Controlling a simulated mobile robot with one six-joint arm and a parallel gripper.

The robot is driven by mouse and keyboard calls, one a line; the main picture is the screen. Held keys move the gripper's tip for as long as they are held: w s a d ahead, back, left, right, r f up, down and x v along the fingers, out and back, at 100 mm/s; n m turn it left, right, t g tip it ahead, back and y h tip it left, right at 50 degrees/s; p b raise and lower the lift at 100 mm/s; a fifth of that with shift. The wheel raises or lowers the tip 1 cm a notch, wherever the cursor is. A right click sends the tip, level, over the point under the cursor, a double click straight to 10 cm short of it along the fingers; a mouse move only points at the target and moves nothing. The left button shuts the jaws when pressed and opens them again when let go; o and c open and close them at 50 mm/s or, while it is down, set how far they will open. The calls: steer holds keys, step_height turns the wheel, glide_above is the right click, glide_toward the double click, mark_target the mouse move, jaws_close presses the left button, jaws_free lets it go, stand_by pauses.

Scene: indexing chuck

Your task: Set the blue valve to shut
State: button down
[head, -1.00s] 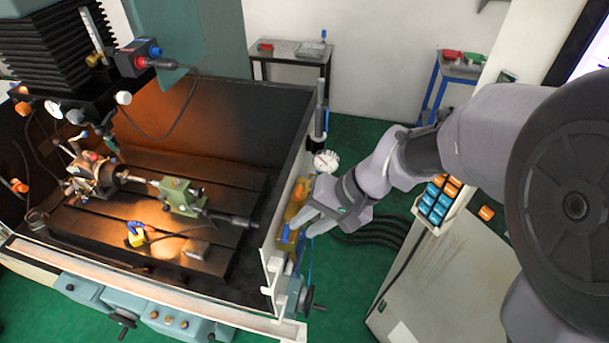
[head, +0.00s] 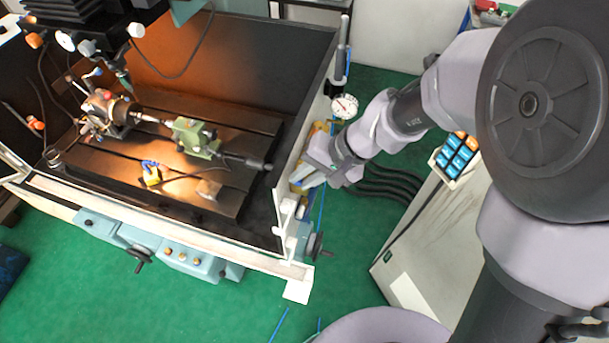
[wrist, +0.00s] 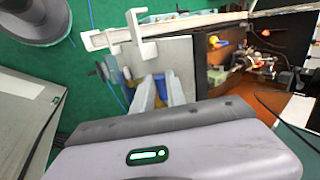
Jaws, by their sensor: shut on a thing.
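The blue valve (wrist: 160,86) shows as a blue handle between my gripper's fingers in the wrist view. Its yellow body (head: 318,129) is on the outer right wall of the machine, under a round white dial gauge (head: 345,106). My gripper (wrist: 159,82) is shut on the blue handle, with one pale finger on each side. In the head view my gripper (head: 304,182) is against the machine's right side and hides most of the valve. The handle's exact angle cannot be told.
The machine tray holds a chuck (head: 107,108), a green tailstock (head: 195,137) and a yellow block with a blue top (head: 151,172). A white bracket (wrist: 128,34) is close to my gripper. A control cabinet (head: 430,250) stands right, with black hoses (head: 385,184) between.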

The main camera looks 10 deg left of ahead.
steer(key=shift+a+m+t+b, duration=0.15)
steer(key=shift+m+t+b, duration=0.2)
steer(key=shift+b, duration=0.25)
steer(key=c, duration=1.6)
jaws_free()
steer(key=p+v, duration=0.3)
steer(key=v, duration=1.4)
steer(key=shift+w+r, duration=0.15)
steer(key=shift+r, duration=0.15)
